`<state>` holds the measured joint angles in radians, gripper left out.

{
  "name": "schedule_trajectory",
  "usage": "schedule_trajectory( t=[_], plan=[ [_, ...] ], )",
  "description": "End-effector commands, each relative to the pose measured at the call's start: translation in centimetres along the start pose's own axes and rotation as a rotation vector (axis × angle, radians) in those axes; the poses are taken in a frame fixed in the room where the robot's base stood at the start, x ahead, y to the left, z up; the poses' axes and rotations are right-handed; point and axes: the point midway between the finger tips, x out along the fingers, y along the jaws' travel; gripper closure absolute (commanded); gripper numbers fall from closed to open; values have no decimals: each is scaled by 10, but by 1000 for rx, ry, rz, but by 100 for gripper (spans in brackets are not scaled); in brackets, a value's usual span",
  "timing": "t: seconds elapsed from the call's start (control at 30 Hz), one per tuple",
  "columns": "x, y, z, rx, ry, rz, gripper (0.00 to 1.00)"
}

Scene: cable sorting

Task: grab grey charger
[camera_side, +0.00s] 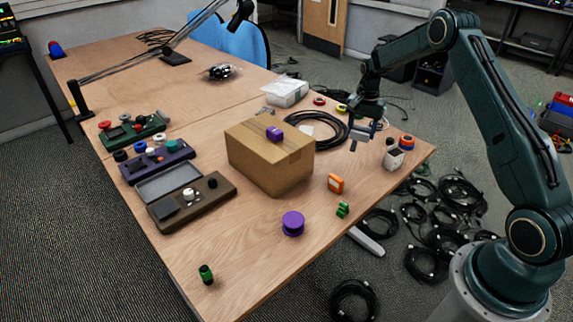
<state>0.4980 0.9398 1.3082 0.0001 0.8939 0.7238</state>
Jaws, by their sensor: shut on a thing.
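My gripper (360,139) hangs over the right part of the wooden table, just right of the black cable coil (318,130). It is shut on a small grey thing, which I take to be the grey charger (354,146). The charger is small in this view and partly hidden by the fingers, so its exact shape is unclear. It looks held above the table top.
A cardboard box (262,160) with a purple block (274,134) on top stands left of my gripper. A white pot (393,158) is close on the right. An orange block (336,183), green piece (343,210) and purple spool (293,224) lie nearer the front.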

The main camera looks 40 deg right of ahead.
Motion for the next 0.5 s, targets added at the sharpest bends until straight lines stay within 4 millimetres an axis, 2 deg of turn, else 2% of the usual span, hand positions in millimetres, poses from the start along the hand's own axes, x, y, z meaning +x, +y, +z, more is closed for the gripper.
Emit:
schedule_trajectory(
  t=[0.03,0.2,0.5],
  plan=[
    [-14,-1,-1,0,4,-4,69],
    [-46,-1,-1,0,4,-3,69],
    [-80,0,-1,0,2,-2,69]
  ],
)
